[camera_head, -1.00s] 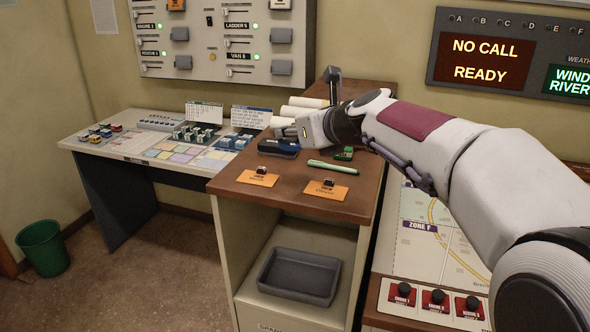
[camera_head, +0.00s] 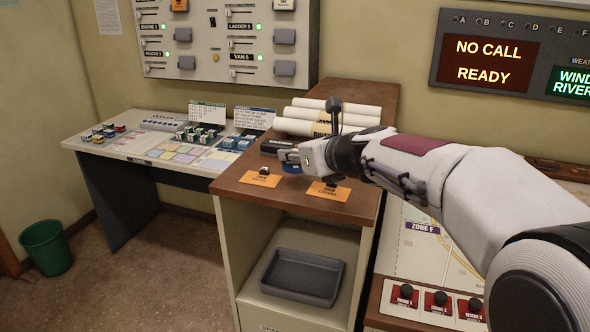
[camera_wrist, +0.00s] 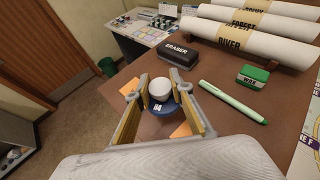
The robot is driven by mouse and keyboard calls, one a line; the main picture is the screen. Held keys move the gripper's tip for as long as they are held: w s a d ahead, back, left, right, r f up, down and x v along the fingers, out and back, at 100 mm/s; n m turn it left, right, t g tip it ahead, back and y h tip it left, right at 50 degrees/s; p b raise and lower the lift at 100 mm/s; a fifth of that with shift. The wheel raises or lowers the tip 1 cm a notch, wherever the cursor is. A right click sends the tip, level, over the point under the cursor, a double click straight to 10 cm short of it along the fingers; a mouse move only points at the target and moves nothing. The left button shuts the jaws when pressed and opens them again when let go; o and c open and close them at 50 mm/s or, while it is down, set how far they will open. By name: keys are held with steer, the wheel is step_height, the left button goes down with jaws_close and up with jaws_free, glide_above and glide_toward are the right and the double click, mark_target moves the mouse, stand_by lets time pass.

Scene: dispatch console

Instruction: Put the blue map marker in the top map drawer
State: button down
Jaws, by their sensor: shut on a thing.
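The blue map marker (camera_wrist: 160,128) has a white rounded top and a wide blue base with a small white label. It is between the two fingers of my gripper (camera_wrist: 161,82), which are shut on it. In the head view my gripper (camera_head: 288,156) is over the wooden cabinet top, and a bit of the blue marker (camera_head: 291,169) shows below the fingertips. I cannot tell whether its base touches the wood. No map drawer can be made out; the cabinet front shows an open shelf.
A black eraser (camera_wrist: 165,49), a green pen (camera_wrist: 232,102), a green wax box (camera_wrist: 253,76) and paper rolls (camera_wrist: 240,24) lie on the cabinet top. Two orange cards (camera_head: 261,178) with small blocks lie near its front edge. A grey tray (camera_head: 301,277) sits on the shelf below.

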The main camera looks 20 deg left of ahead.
mark_target(295, 169)
steer(key=shift+f, duration=2.1)
steer(key=shift+f, duration=0.1)
steer(key=c, duration=1.8)
jaws_free()
steer(key=v, duration=1)
steer(key=shift+v, duration=1.05)
